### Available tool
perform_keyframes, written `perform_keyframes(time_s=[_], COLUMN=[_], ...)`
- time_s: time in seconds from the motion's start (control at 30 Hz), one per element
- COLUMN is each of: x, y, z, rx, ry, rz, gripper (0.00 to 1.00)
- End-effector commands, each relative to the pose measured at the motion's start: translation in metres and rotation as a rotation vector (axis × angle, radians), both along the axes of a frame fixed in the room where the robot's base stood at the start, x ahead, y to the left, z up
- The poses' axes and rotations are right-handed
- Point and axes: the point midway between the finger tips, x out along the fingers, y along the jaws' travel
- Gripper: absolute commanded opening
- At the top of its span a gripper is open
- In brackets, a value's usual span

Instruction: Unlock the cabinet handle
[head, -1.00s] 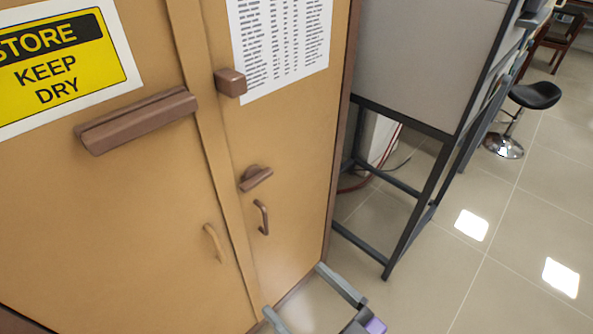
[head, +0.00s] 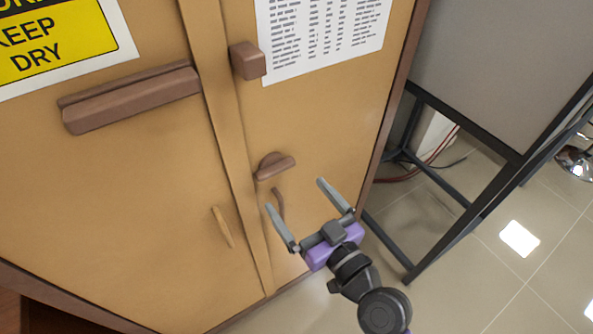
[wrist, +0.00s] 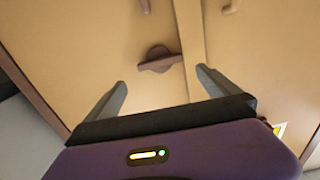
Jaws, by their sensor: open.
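The tan cabinet (head: 150,180) has two doors with a raised strip between them. On the right door a brown turn latch (head: 275,166), a half-round base with a bar, sits above a brown curved pull handle (head: 279,203). The bar lies nearly level, slightly tilted. My gripper (head: 296,195) is open and empty in front of the right door, just below and right of the latch, apart from it. In the wrist view the latch (wrist: 160,60) lies between and beyond the two fingertips. The left finger partly overlaps the pull handle in the head view.
A long brown bar (head: 130,98) projects from the left door, with a brown block (head: 247,61) right of it. A tan pull handle (head: 222,228) is lower on the left door. A dark metal frame (head: 460,190) stands right of the cabinet. Tiled floor is open at lower right.

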Motion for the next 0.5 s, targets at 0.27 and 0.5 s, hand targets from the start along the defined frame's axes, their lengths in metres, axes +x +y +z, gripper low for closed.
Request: perform_keyframes(time_s=[0.27, 0.5], x=[0.020, 0.050], y=[0.014, 0.034], z=[0.003, 0.002], rx=[-0.020, -0.020], ry=[-0.012, -0.012], rz=[0.002, 0.000], gripper=[1.00, 1.00])
